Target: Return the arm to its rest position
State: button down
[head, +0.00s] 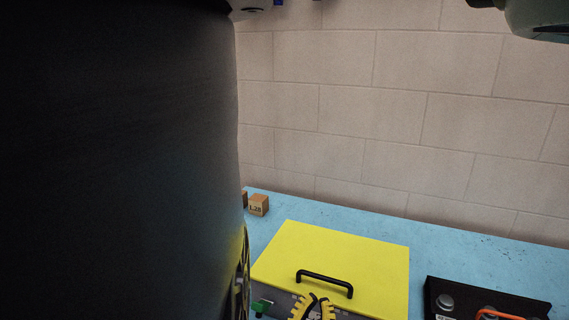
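My gripper is not visible in the head view. A large dark shape, very close to the camera, fills the left side and hides everything behind it. I cannot tell whether it is part of my arm. A yellow box lid (345,258) with a black handle (324,281) lies on the blue bench top (440,234). A small yellow-and-black ribbed piece (312,308) shows at the bottom edge, in front of the lid, partly cut off.
A black panel (450,288) with round fittings and an orange hose (498,314) is at the bottom right. Small brown boxes (259,205) stand at the back left. A block wall (400,120) is behind the bench. A grey-green rounded part (540,18) hangs at the top right.

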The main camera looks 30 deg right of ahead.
jog(key=shift+b+v, duration=0.5)
jog(key=shift+v, duration=1.15)
